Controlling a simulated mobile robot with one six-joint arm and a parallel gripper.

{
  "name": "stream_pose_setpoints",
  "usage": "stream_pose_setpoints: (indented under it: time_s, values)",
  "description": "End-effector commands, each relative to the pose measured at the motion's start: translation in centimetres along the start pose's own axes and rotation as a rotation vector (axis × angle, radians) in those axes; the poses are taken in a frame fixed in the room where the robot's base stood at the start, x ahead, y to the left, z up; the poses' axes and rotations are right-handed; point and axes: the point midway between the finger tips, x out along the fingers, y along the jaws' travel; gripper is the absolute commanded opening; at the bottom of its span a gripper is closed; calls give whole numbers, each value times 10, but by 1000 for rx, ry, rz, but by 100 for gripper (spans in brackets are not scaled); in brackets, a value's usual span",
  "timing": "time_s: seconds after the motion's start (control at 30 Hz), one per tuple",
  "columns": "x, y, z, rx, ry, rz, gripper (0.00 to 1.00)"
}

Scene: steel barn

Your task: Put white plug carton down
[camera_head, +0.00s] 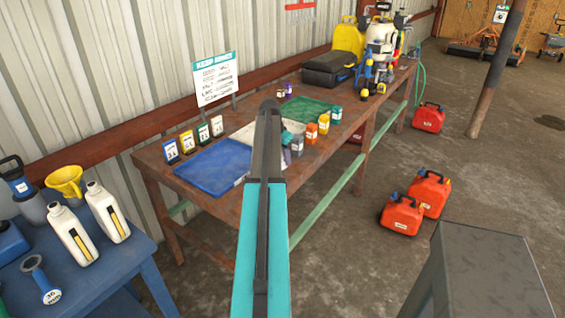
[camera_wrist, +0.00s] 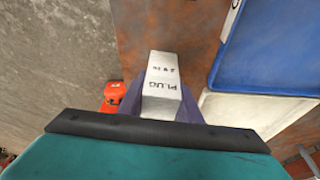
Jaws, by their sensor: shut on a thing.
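The white plug carton (camera_wrist: 162,82) is in my gripper (camera_wrist: 161,106) in the wrist view. Its white face carries dark lettering that reads PLUG. The purple-grey fingers are shut on its two sides. The carton shows over the brown bench top, close to the bench edge with the concrete floor. Its height above the bench is hard to tell. In the head view my arm reaches over the bench (camera_head: 160,158) and hides most of the gripper and the carton.
A blue tray (camera_head: 210,165), a white tray (camera_head: 243,135) and a green tray (camera_head: 305,109) lie on the bench. Several small cartons stand behind the blue tray; an orange carton (camera_head: 311,134) and others line the front edge. A sign (camera_head: 215,80) stands behind. Red cans (camera_head: 402,215) are on the floor.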

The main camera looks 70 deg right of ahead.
Motion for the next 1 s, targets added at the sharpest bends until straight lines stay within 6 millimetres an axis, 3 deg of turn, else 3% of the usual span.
stream_pose_setpoints:
  time_s: [0.2,1.0]
  values:
    - [-16,1,-4,0,1,-1,5]
    - [-46,66,66,1,1,-1,5]
